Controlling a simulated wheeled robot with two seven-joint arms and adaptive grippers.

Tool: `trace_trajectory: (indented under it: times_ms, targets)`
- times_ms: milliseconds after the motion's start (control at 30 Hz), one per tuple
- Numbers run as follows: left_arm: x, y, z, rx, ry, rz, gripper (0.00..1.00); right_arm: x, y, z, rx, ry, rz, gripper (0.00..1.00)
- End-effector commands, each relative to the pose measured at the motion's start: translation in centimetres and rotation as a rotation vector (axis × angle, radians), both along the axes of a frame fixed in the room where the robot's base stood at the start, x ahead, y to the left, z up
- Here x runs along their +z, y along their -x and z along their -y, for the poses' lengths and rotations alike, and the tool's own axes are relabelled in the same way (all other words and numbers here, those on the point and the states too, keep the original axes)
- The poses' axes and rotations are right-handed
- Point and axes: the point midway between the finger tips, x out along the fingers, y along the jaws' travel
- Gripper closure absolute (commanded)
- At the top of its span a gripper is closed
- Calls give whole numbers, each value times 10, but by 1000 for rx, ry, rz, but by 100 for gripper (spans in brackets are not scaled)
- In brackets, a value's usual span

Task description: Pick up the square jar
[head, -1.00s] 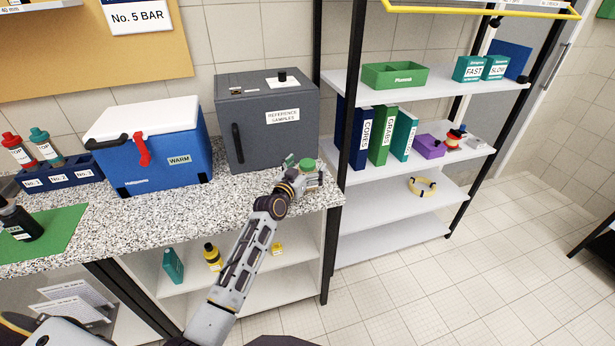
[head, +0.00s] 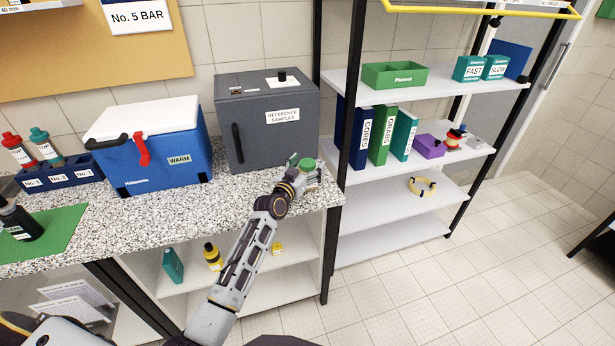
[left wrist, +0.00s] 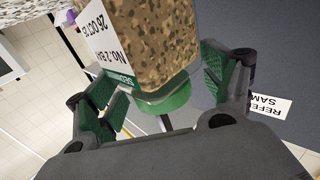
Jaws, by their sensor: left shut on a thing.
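The square jar has a green lid and speckled brown contents. In the head view its lid (head: 306,163) shows at the right end of the granite counter, in front of the grey cabinet. In the left wrist view its speckled body (left wrist: 160,40) fills the top middle, with a white label on one side and the green lid (left wrist: 166,102) towards the gripper. My left gripper (head: 304,172) is shut on the jar, with a green-padded finger on either side. I cannot tell whether the jar's base touches the counter. My right gripper is not in view.
The grey reference samples cabinet (head: 268,118) stands close behind the jar. A blue cool box (head: 160,165) stands to its left on the counter (head: 130,222). A shelf rack (head: 385,205) with binders and boxes is at the right, past the counter's end.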

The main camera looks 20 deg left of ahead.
Motion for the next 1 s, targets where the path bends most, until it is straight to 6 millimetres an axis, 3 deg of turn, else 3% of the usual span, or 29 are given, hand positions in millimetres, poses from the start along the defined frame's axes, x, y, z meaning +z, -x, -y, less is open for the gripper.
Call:
trace_trajectory:
  times_ms: [267, 467, 1000]
  targets:
    - [4, 0, 0, 0, 1, 4, 56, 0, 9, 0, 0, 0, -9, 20]
    - [17, 0, 0, 1, 0, 7, 56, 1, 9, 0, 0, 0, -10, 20]
    - [89, 0, 0, 0, 1, 6, 56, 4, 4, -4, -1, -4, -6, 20]
